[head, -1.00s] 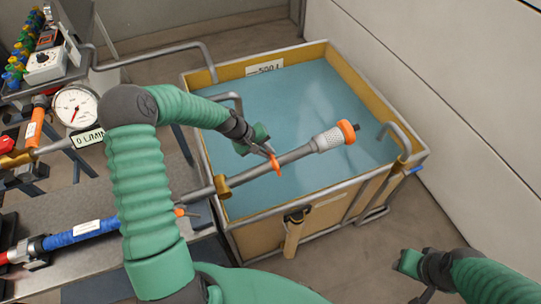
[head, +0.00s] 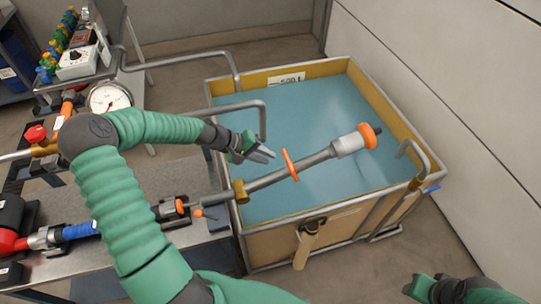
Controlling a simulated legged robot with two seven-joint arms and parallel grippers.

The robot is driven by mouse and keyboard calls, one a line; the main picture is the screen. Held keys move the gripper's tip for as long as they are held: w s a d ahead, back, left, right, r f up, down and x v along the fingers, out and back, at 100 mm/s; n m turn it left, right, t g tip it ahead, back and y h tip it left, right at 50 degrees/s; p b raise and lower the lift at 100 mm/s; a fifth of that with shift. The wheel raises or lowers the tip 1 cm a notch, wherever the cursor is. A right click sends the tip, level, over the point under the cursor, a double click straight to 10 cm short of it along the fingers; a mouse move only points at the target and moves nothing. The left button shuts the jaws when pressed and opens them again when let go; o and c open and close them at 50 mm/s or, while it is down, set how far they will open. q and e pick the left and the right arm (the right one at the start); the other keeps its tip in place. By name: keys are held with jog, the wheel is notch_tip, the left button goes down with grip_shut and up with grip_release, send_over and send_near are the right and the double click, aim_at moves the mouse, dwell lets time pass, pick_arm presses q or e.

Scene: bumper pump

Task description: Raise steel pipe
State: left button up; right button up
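The grey steel pipe (head: 268,179) slants over the water from a brass fitting (head: 240,191) at the tank's left rim up to a white end piece (head: 349,144) with an orange cap ring (head: 370,136).
The yellow-walled tank (head: 270,242) with a metal frame holds blue water. A bent grey tube (head: 262,112) rises near its left side, close to my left gripper. A bench with a gauge (head: 110,99) and hoses stands at left. A pale wall is at right.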

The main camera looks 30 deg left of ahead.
pick_arm(q)
jog(key=shift+o, duration=1.2)
jog(key=shift+w, duration=0.15)
jog(key=v, duration=1.6)
jog(key=shift+d+r, duration=0.2)
jog(key=shift+r, duration=0.15)
jog(key=shift+w+a+f, duration=0.1)
jog(key=shift+a, duration=0.05)
